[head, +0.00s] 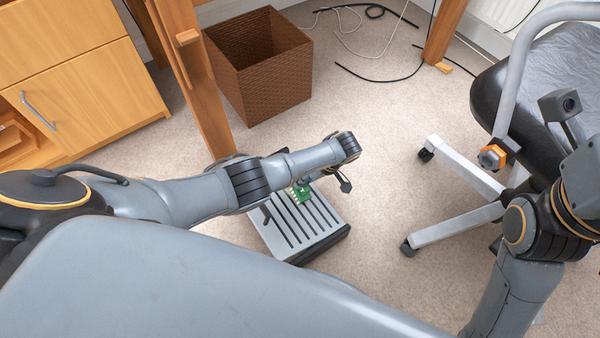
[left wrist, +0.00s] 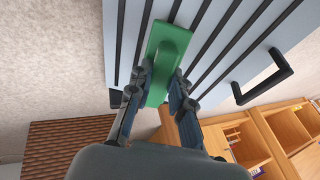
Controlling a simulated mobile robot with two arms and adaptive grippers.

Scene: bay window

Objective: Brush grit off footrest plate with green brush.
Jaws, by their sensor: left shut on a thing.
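The green brush (left wrist: 168,55) is held between the two fingers of my left gripper (left wrist: 161,88) in the left wrist view. In the head view only a bit of the brush (head: 302,194) shows below my left wrist, which hides most of the gripper. The brush is over the footrest plate (head: 321,232), a light grey slab with black strips on the floor. The plate fills the top of the left wrist view (left wrist: 228,72). I cannot tell whether the bristles touch it. No grit can be made out. My right arm shows at the right, its gripper out of view.
A brown woven basket (head: 262,85) stands behind the plate, near a wooden desk leg (head: 192,80). A black office chair (head: 535,85) with a pale wheeled base (head: 455,225) is at the right. A wooden cabinet (head: 75,75) is at the left. Cables (head: 378,78) lie behind.

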